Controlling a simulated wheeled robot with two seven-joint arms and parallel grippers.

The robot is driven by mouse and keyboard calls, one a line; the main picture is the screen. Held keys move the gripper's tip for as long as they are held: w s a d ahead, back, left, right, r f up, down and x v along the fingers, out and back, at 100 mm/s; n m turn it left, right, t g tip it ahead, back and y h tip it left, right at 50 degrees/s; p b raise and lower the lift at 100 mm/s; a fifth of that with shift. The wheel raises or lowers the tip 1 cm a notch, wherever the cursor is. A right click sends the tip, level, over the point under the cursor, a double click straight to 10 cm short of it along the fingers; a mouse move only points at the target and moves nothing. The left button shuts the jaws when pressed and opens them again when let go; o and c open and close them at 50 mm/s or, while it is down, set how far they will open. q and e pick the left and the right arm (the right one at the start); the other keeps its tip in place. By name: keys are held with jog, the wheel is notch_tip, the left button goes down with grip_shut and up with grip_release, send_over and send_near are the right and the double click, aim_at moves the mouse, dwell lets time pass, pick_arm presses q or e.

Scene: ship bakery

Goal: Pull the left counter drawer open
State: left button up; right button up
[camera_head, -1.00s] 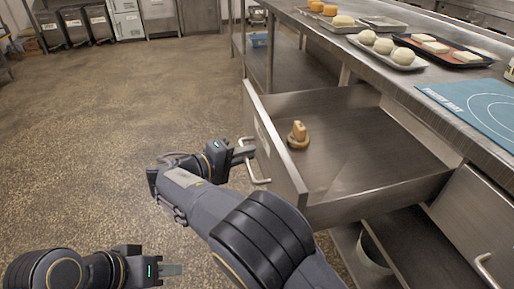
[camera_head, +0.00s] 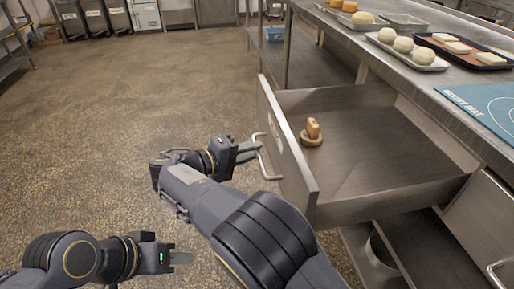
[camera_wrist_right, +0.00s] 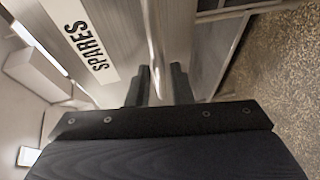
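The left counter drawer (camera_head: 375,160) stands pulled well out from under the counter in the head view. Its front faces left and carries a bar handle (camera_head: 265,160). My right gripper (camera_head: 250,150) is at this handle, with its fingers apart. In the right wrist view the handle (camera_wrist_right: 156,45) runs between the fingertips (camera_wrist_right: 160,85), and a gap shows beside it, so it does not look clamped. The drawer front there has a "SPARES" label (camera_wrist_right: 90,45). My left gripper (camera_head: 181,258) is empty over the floor at lower left, its fingers together.
A small wooden-looking object (camera_head: 312,133) lies in the drawer. The counter above holds trays of dough (camera_head: 405,50) and a blue mat (camera_head: 480,105). Another drawer handle (camera_head: 495,272) is at lower right. The floor (camera_head: 110,130) left of the drawer is clear.

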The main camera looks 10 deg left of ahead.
jog(key=shift+p+v, duration=0.5)
jog(key=shift+v, duration=2.25)
